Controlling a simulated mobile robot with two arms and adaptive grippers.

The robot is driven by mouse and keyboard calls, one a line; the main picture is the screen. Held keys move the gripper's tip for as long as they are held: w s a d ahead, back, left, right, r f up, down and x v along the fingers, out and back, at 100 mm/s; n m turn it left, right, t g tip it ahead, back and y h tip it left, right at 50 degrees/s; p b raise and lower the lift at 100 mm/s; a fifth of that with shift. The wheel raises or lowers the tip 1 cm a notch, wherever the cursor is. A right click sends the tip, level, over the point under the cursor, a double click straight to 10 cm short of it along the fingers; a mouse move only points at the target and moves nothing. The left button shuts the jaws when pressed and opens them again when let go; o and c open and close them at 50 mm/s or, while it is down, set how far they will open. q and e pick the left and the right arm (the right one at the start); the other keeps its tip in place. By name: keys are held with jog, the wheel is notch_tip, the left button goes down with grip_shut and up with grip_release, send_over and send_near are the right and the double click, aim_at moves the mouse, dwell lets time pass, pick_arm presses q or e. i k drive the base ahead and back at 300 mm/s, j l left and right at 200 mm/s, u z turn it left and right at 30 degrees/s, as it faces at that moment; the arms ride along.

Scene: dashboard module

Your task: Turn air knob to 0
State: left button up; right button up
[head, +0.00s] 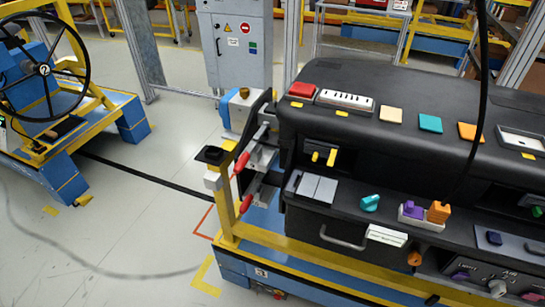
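The black dashboard module (390,140) fills the right half of the head view. At its bottom right is a dark control panel (478,268) with small white lettering that seems to read "AIR". A round white knob (497,288) sits below this lettering, close to the bottom edge of the picture. A purple part (461,275) is to its left on the same panel. The knob's pointer and scale are too small to read, and the panel is cut off by the picture's edge. Neither of my grippers shows.
A yellow and blue frame (300,258) carries the dashboard. Red-handled clamps (242,162) stick out at its left end. A teal knob (370,202) and a drawer handle (343,238) are on the front. A black cable (482,90) hangs at right. The floor (130,220) at left is mostly clear.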

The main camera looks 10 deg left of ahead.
aim_at(497, 287)
jog(key=z, duration=1.2)
